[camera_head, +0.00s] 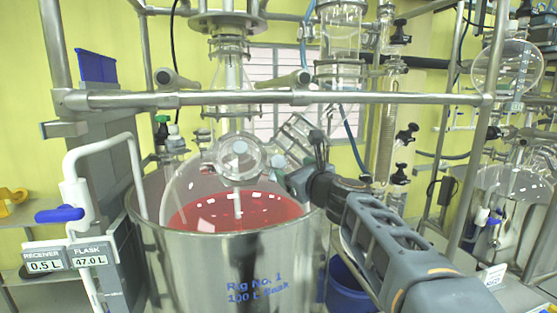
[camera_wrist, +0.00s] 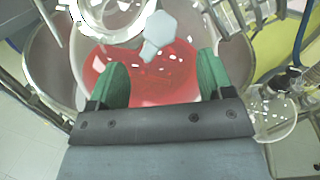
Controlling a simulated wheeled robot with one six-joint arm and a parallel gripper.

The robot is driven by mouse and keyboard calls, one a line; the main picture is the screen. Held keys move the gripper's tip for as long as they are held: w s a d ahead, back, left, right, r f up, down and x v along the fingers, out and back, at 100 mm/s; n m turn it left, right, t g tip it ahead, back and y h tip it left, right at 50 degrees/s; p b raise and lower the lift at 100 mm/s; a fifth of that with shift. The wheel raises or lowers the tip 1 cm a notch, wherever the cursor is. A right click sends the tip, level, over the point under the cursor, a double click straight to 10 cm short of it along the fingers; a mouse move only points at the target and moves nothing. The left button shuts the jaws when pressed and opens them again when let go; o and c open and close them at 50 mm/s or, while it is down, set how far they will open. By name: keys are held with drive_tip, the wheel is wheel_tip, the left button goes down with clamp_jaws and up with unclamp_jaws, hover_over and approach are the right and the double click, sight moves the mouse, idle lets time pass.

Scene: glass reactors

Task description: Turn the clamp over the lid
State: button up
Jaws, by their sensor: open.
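A round glass port with a clear lid (camera_head: 236,160) sits on the front shoulder of the large flask (camera_head: 185,180); its pale rim (camera_wrist: 108,36) shows at the top of the wrist view. A pale grey-blue lobed knob (camera_wrist: 160,30), which looks like the clamp, stands at the right edge of that rim. My gripper (camera_head: 298,163) is to the right of the port in the head view. In the wrist view my gripper (camera_wrist: 160,75) has its two green fingers wide apart, with nothing between them. The knob lies just beyond the fingertips, apart from them.
The flask holds red liquid (camera_head: 235,210) and sits in a steel bath (camera_head: 240,275). A horizontal steel rail (camera_head: 270,97) crosses above the port. A slanted glass neck (camera_head: 300,135) stands close behind my gripper. A blue bucket (camera_head: 350,283) is at the lower right.

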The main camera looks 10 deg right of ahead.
sight(280, 163)
drive_tip(key=p+x, duration=0.1)
drive_tip(key=x, duration=0.8)
drive_tip(key=shift+w+a, duration=0.1)
drive_tip(key=shift+w, duration=0.15)
drive_tip(key=c, duration=0.9)
